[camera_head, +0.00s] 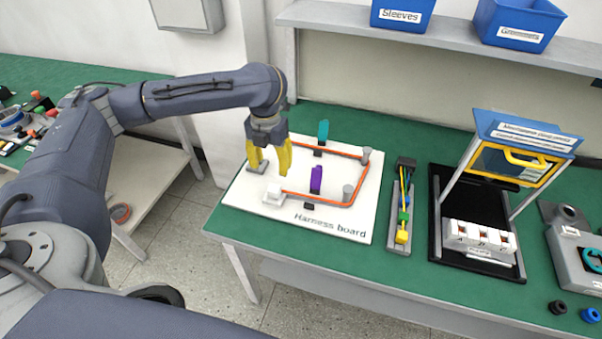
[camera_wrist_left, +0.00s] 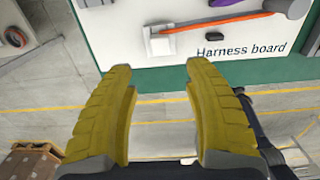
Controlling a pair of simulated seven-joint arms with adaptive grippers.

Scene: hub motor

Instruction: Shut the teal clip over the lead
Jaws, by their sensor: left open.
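The teal clip (camera_head: 323,131) stands upright at the back edge of the white harness board (camera_head: 235,199), its flap raised. The orange lead (camera_head: 340,150) runs along the back of the board, past the clip's base, round grey posts and back along the front. A purple clip (camera_head: 316,180) also stands upright near the front run. My left gripper (camera_head: 270,168), with yellow fingers, is open and empty above the left part of the board, left of the teal clip. In the left wrist view the open fingers (camera_wrist_left: 160,70) show nothing between them; the teal clip is out of that view.
A white block (camera_head: 274,195) sits at the lead's front end. Grey posts (camera_head: 348,193) stand on the board's right side. A tray of coloured wires (camera_head: 402,205) and a black stand with a yellow-handled cover (camera_head: 525,157) are to the right. A shelf with blue bins (camera_head: 402,14) is behind.

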